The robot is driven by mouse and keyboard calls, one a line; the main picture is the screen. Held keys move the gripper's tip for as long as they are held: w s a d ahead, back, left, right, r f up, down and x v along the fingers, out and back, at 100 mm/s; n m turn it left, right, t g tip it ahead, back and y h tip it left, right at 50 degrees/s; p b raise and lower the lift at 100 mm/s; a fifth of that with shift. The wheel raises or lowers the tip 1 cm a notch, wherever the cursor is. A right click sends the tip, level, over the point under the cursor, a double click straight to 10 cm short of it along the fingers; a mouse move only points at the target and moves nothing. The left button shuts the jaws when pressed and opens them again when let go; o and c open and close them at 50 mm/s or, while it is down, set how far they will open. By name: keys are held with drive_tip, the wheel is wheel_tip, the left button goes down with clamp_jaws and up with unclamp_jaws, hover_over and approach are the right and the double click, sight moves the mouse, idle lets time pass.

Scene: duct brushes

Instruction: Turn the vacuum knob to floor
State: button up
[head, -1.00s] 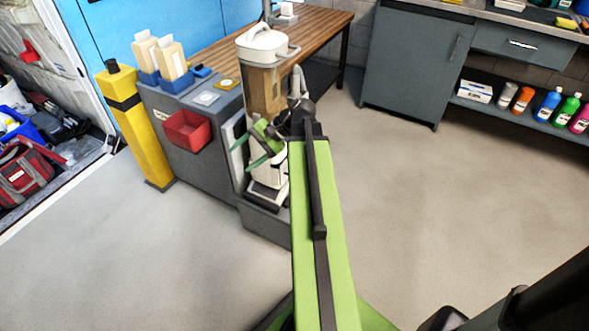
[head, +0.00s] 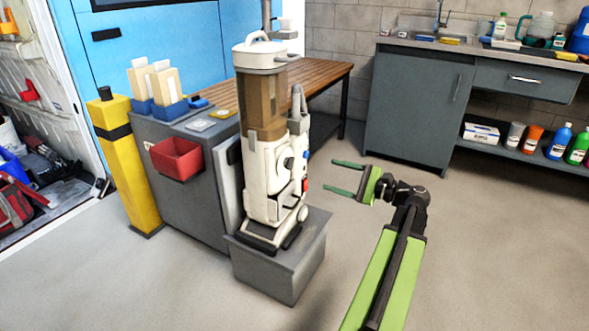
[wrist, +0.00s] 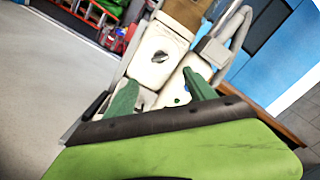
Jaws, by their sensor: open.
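The vacuum (head: 262,190) is a cream upright machine with a brown clear canister (head: 262,105). It stands upright on a grey block. A dark round knob (head: 289,163) shows on its side facing right, with small blue and red parts near it. In the wrist view, a dark knob (wrist: 160,56) sits on a cream panel, beyond my fingertips. I cannot read any label or setting. My gripper (head: 331,175) has green fingers, is open and empty, and points left at the vacuum with a gap between. The wrist view shows its fingers (wrist: 158,80) apart, hiding part of the vacuum's lower body.
A grey cabinet (head: 190,185) with a red bin (head: 176,158) stands left of the vacuum, beside a yellow post (head: 124,170). A wooden bench (head: 325,80) is behind. A grey counter (head: 415,110) stands at back right. The floor around my arm is clear.

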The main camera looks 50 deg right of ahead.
sight(293, 164)
drive_tip(key=x, duration=1.3)
drive_tip(key=shift+w+a, duration=0.1)
drive_tip(key=shift+w, duration=0.25)
